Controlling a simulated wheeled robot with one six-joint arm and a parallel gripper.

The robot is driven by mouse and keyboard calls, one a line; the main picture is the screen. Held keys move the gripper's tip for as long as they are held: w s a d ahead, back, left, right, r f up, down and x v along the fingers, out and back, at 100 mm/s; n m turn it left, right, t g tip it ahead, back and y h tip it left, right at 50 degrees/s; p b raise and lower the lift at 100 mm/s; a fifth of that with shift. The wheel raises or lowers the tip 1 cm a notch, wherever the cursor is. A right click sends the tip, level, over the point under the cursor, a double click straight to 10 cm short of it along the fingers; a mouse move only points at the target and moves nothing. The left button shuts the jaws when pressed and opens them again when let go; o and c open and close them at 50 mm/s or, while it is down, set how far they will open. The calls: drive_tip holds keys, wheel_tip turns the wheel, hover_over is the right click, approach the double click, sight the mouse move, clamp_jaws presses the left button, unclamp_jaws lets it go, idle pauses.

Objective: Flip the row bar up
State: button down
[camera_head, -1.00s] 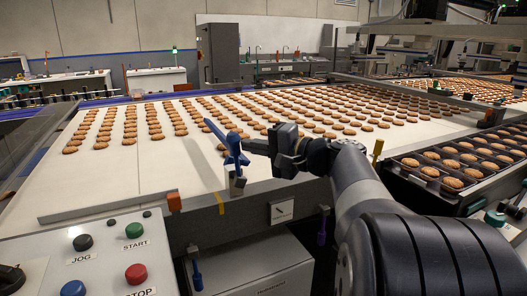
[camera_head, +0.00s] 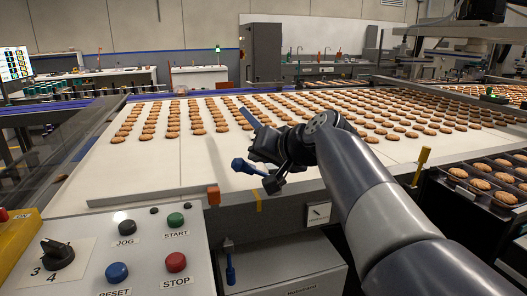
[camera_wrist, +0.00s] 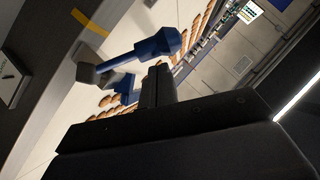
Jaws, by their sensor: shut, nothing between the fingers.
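What looks like the row bar's blue handle (camera_head: 242,164) has a knob at its end. It leans left from a dark grey bracket (camera_head: 273,184) at the conveyor's front edge. In the wrist view the blue handle (camera_wrist: 155,46) runs from its grey bracket (camera_wrist: 89,74) to the knob. A thin blue bar (camera_head: 249,115) points up-left over the belt, partly behind my gripper. My gripper (camera_head: 256,153) is shut and empty just above the handle. In the wrist view its fingers (camera_wrist: 158,82) lie just under the knob. I cannot tell whether they touch it.
The white belt (camera_head: 200,170) carries rows of biscuits (camera_head: 143,137) beyond the handle. An orange block (camera_head: 213,195) and a yellow post (camera_head: 421,165) stand along the front edge. A button panel (camera_head: 145,235) is at lower left. A biscuit tray (camera_head: 462,190) is at right.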

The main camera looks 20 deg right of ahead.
drive_tip(key=shift+a+f, duration=0.35)
drive_tip(key=shift+a, duration=0.05)
drive_tip(key=shift+f, duration=0.15)
idle(0.4)
